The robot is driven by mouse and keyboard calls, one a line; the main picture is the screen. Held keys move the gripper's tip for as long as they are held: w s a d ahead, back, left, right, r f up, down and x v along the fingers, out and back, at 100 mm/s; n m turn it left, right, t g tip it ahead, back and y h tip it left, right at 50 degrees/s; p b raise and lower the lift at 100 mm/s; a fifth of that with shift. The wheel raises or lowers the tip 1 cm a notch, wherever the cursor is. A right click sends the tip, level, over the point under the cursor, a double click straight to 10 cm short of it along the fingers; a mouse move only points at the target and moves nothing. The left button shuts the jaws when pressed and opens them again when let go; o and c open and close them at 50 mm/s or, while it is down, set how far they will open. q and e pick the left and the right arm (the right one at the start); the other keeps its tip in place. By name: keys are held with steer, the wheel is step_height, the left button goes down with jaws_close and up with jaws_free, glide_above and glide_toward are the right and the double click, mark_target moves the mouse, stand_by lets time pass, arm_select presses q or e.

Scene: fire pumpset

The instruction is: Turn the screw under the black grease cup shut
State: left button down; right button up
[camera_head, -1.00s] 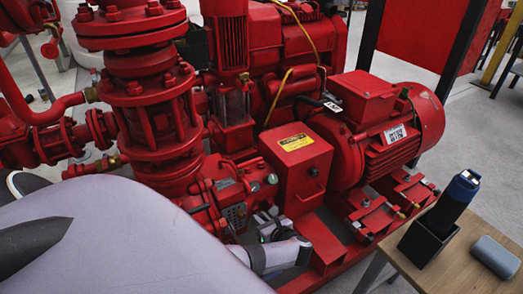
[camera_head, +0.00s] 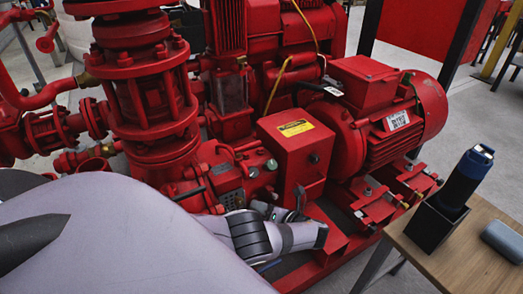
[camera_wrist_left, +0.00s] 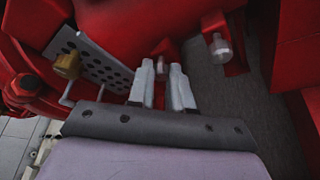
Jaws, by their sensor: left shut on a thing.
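In the head view my left gripper (camera_head: 284,211) is low in front of the red box with the yellow label, beside the pump's bearing housing. In the left wrist view its two pale fingers (camera_wrist_left: 162,80) are close together, with a small reddish piece (camera_wrist_left: 161,67) between their tips, apparently the screw. The fingers hide most of it. My right gripper is in neither view.
The red box (camera_head: 296,150) stands close behind the gripper. A wooden table (camera_head: 440,255) is at right.

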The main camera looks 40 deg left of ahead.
arm_select(q)
steer(key=shift+a, duration=0.15)
stand_by(0.4)
steer(key=c, duration=1)
jaws_free()
steer(key=shift+c, duration=0.2)
steer(key=v, duration=0.7)
